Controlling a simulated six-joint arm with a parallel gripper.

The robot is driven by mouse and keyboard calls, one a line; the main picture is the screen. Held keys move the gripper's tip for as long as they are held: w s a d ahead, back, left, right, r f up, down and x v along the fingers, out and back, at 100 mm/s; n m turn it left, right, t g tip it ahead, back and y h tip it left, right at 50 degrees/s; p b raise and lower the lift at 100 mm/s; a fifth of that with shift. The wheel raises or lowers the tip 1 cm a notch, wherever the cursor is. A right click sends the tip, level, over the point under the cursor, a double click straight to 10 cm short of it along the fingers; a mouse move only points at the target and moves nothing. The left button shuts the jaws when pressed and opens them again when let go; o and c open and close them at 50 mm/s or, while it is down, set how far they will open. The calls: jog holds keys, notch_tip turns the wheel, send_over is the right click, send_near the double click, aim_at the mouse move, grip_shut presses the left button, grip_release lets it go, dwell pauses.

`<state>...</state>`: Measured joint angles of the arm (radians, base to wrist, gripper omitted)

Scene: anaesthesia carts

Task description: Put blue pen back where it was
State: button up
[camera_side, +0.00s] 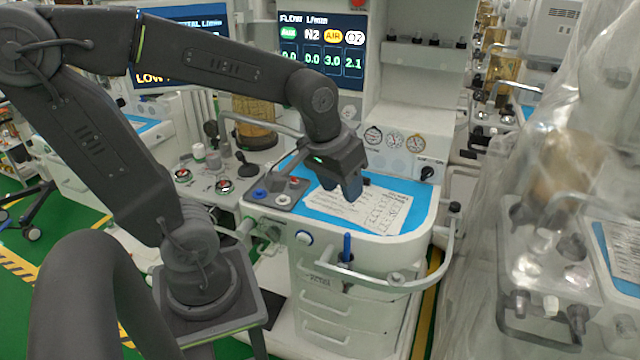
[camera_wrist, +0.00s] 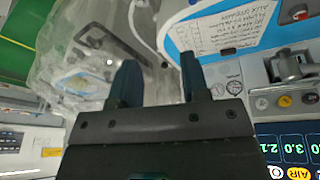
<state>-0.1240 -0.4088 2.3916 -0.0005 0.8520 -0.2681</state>
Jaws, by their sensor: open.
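The blue pen (camera_side: 347,246) stands upright at the front of the cart, just below the edge of the worktop. Its lower end meets a small dark holder (camera_side: 346,262) by the front rail, and I cannot tell how deep it sits. My gripper (camera_side: 352,194) is above the worktop, higher than the pen and apart from it. In the wrist view my gripper (camera_wrist: 160,82) shows two dark fingers spread with nothing between them. I cannot make out the pen in the wrist view.
A printed sheet (camera_side: 358,208) lies on the blue worktop (camera_side: 408,190), and the sheet also shows in the wrist view (camera_wrist: 232,28). A white rail (camera_side: 400,284) curves around the cart's front. A plastic-covered cart (camera_side: 555,170) stands at the right.

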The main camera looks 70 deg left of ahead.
jog(key=s+d+r+m+t, duration=0.2)
jog(key=s+d+r+m, duration=0.1)
jog(key=s+m, duration=0.1)
jog(key=shift+s+r, duration=0.15)
jog(key=shift+s, duration=0.65)
jog(key=shift+d, duration=0.1)
dwell(0.5)
